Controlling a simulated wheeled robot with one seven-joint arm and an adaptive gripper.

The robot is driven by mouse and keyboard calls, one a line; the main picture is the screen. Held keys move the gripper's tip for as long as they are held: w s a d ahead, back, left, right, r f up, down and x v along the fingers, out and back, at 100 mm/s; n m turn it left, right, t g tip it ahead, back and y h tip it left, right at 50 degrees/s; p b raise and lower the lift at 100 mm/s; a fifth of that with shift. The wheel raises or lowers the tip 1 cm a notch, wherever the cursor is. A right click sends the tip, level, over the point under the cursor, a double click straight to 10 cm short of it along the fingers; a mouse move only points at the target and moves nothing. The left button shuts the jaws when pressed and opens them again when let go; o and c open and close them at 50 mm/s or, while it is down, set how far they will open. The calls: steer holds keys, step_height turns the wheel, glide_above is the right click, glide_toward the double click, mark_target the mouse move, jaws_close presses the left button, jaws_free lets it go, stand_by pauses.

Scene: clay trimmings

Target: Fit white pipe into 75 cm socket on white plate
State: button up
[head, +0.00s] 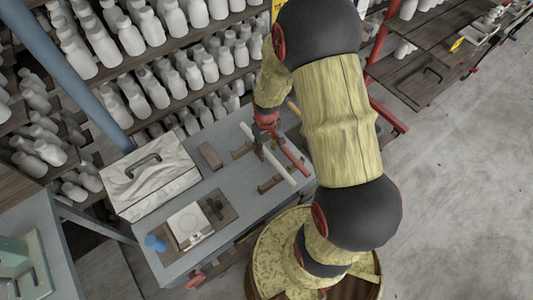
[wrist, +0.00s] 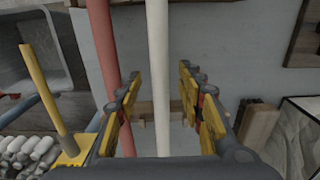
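The white pipe (head: 279,171) lies across wooden supports (head: 270,184) on the grey table. In the wrist view the white pipe (wrist: 158,60) runs between the fingers of my gripper (wrist: 158,88), with a gap on each side. My gripper (head: 265,130) is open above the pipe. The white plate (head: 188,222) sits on a wooden board at the front left of the table, with a small dark round mark on it. I cannot make out a socket's size there.
A red pipe (head: 291,153) lies beside the white one, on the left in the wrist view (wrist: 103,35). A white case with a dark handle (head: 150,178), a wooden block (head: 210,156) and a blue object (head: 155,243) are on the table (head: 228,203). Shelves of white bottles (head: 130,38) stand behind.

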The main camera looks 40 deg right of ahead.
steer(key=shift+f, duration=0.3)
steer(key=shift+r, duration=0.1)
steer(key=shift+c, duration=1)
steer(key=c, duration=0.7)
jaws_close()
